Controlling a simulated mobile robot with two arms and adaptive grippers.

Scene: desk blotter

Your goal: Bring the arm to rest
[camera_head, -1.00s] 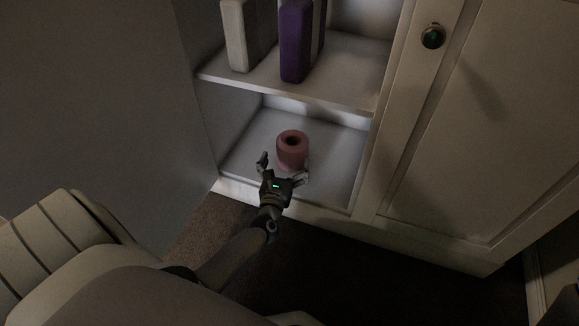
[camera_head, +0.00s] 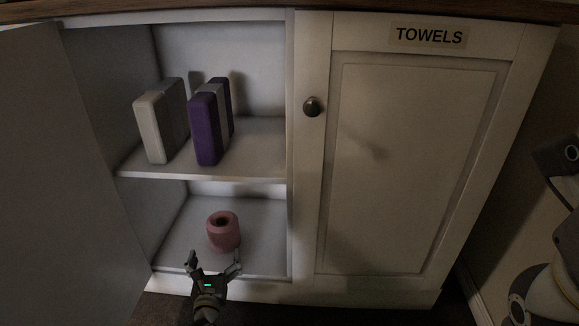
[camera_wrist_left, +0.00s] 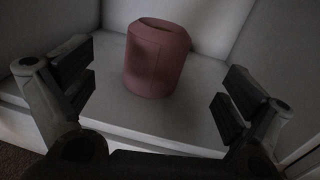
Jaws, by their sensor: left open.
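My left gripper (camera_head: 213,268) is open and empty at the front edge of the cabinet's lower compartment. In the left wrist view its two fingers (camera_wrist_left: 155,90) stand wide apart. A pink roll-like object (camera_head: 223,234) with a hole in its top stands upright on the lower compartment floor, just beyond the gripper. It also shows in the left wrist view (camera_wrist_left: 155,60), past the fingertips and not gripped. My right gripper cannot be made out; only dark and white parts show at the right edge of the head view.
The upper shelf (camera_head: 260,155) holds a white-and-grey block (camera_head: 155,125) and a purple-and-grey block (camera_head: 205,130). An open door (camera_head: 70,180) stands at left. A closed door (camera_head: 410,170) labelled TOWELS, with a round knob (camera_head: 312,106), is at right.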

